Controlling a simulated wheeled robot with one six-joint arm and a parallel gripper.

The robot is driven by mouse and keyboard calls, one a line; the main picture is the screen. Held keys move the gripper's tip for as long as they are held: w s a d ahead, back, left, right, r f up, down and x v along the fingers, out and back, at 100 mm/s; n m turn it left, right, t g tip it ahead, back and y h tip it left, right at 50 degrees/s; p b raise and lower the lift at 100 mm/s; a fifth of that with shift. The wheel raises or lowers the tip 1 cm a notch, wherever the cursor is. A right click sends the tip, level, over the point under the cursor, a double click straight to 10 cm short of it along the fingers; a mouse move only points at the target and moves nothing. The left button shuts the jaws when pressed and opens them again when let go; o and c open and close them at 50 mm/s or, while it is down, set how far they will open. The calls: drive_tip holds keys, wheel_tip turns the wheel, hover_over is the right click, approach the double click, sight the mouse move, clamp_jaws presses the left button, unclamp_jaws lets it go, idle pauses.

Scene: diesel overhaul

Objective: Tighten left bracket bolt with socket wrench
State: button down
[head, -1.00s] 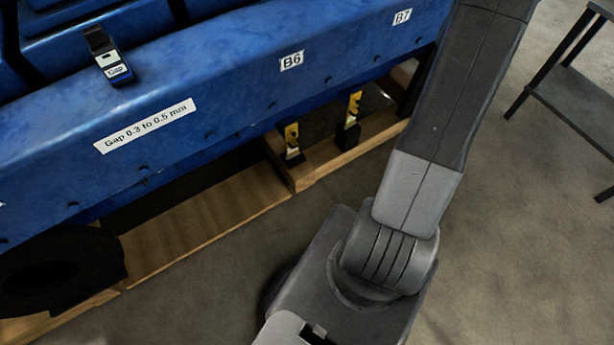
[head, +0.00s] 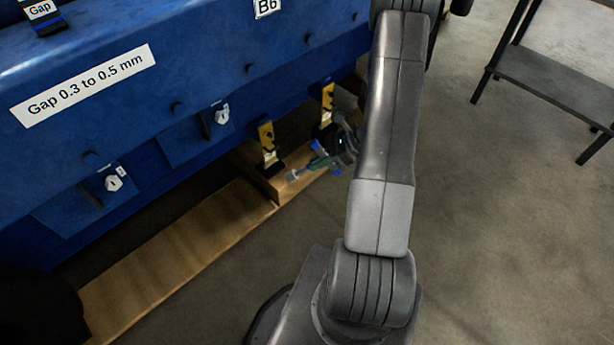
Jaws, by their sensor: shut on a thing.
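My gripper (head: 328,159) shows at the left of my arm, small in the head view. It is shut on a green-handled tool with a silver end (head: 293,175), which looks like the socket wrench. The silver end points left, toward the blue engine side. The left bracket bolt (head: 113,183) is a pale bolt head on a blue bracket plate low on the engine side. A second pale bolt (head: 221,115) sits on a similar plate to its right. The wrench is well to the right of both bolts and apart from them.
Two yellow-and-black upright pieces (head: 268,143) (head: 327,104) stand on the wooden beam (head: 190,245) below the engine, close to my gripper. A dark shelf stand (head: 560,85) is at the right. A label reads "Gap 0.3 to 0.5 mm" (head: 84,85). Open floor lies in front.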

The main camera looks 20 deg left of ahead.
drive_tip(key=w+a+f+m+t+y+b, duration=0.4)
drive_tip(key=f+m+t+b, duration=0.1)
drive_tip(key=f+t+b, duration=0.15)
drive_tip(key=w+a+f+m+t+y+b, duration=0.35)
drive_tip(key=f+m+t+b, duration=0.2)
drive_tip(key=f+b, duration=0.2)
drive_tip(key=w+a+n+b, duration=0.1)
drive_tip(key=a+n+b, duration=0.2)
drive_tip(key=n, duration=1.3)
drive_tip(key=w+a+n+b, duration=0.2)
drive_tip(key=n+b, duration=0.8)
drive_tip(key=n, duration=0.7)
drive_tip(key=shift+w+a+f, duration=0.25)
drive_tip(key=shift+a, duration=0.45)
